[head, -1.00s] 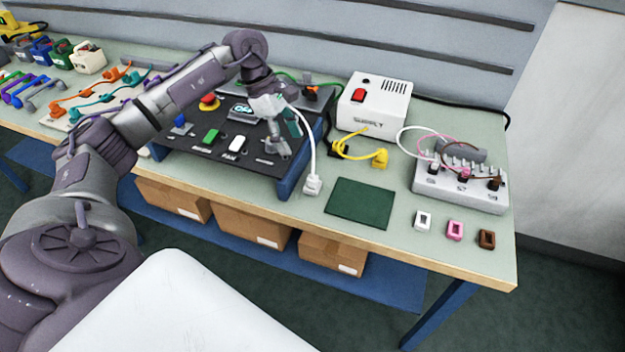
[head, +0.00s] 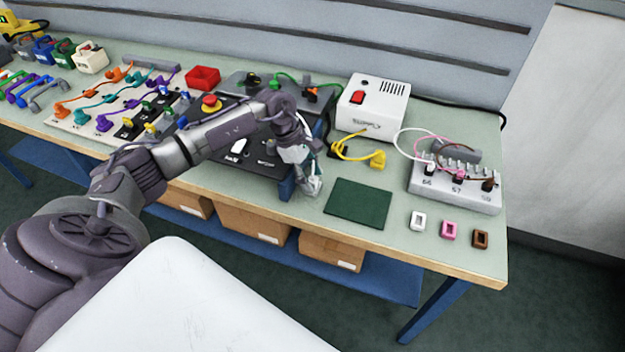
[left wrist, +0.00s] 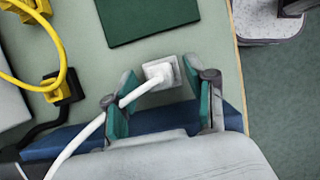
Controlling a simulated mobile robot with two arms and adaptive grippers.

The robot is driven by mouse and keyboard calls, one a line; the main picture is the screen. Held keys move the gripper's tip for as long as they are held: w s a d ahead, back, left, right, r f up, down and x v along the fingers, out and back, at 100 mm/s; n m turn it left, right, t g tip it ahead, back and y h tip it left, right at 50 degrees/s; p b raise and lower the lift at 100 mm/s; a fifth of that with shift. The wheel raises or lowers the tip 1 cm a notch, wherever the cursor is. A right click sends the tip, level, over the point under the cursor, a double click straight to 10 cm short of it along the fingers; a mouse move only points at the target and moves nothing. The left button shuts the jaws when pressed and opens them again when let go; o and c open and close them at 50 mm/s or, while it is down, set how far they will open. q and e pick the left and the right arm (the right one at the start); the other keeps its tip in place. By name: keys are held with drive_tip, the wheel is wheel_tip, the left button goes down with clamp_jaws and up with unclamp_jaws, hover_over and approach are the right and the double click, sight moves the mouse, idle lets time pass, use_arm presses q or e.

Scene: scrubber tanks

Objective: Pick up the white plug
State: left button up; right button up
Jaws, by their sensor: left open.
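The white plug (left wrist: 163,70) lies on the bench top, with its white cable (left wrist: 92,128) running back between my fingers. In the left wrist view my left gripper (left wrist: 166,97) is open, with one green-padded finger on each side of the plug's rear. The plug's body sits at the fingertips; I cannot tell whether they touch it. In the head view my left gripper (head: 312,188) points down over the plug's place and hides most of it. My right gripper is not in view.
A dark green mat (head: 358,203) lies right of the gripper. The blue-edged black panel (head: 286,186) stands close on the left. A white supply box (head: 373,105) and yellow plug (head: 377,159) are behind. White, pink and brown sockets (head: 449,230) stand at the right.

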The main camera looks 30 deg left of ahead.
sight(313, 179)
use_arm(q)
clamp_jaws()
drive_tip(key=shift+r, duration=0.15)
drive_tip(key=shift+r, duration=0.2)
drive_tip(key=r, duration=0.1)
drive_tip(key=r+b, duration=0.2)
drive_tip(key=shift+d+r, duration=0.3)
drive_tip(key=s+d+r, duration=0.1)
drive_tip(key=d+r, duration=0.9)
drive_tip(key=d, duration=0.1)
drive_tip(key=shift+r+b, duration=0.3)
